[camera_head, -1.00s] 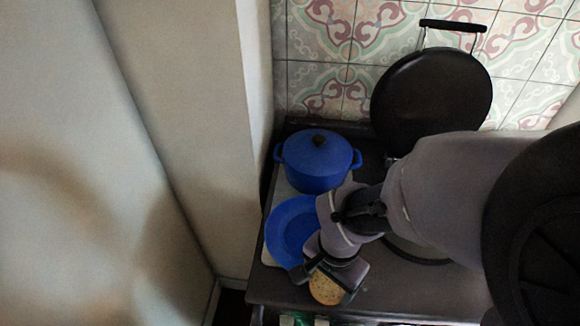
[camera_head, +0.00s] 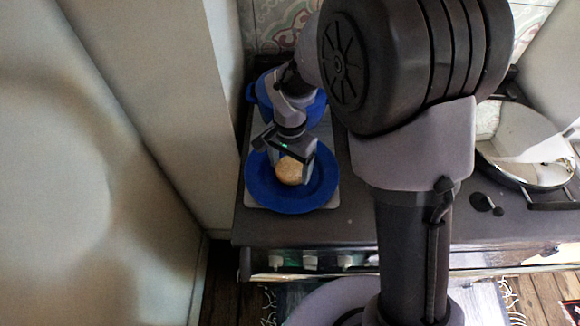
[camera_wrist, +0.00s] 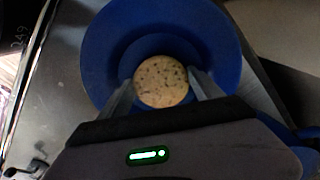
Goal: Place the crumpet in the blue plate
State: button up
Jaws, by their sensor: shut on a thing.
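The crumpet (camera_head: 291,171) is a round, pale golden disc with small dark specks. My gripper (camera_head: 292,176) is shut on it, one finger on each side. In the wrist view, the crumpet (camera_wrist: 161,82) sits between the two fingertips (camera_wrist: 160,88), over the middle of the blue plate (camera_wrist: 226,50). In the head view, the blue plate (camera_head: 262,192) lies on a light board at the left end of the stove top. I cannot tell whether the crumpet touches the plate or hangs just above it.
A blue pot (camera_head: 318,110) stands right behind the plate, partly hidden by my arm. A pan (camera_head: 535,145) stands at the far right. A wall (camera_head: 180,110) rises close on the left. The dark stove top (camera_head: 350,215) is clear at the front.

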jog(key=shift+f, duration=0.1)
jog(key=shift+f, duration=0.25)
jog(key=o, duration=1)
jog(key=shift+r, duration=0.1)
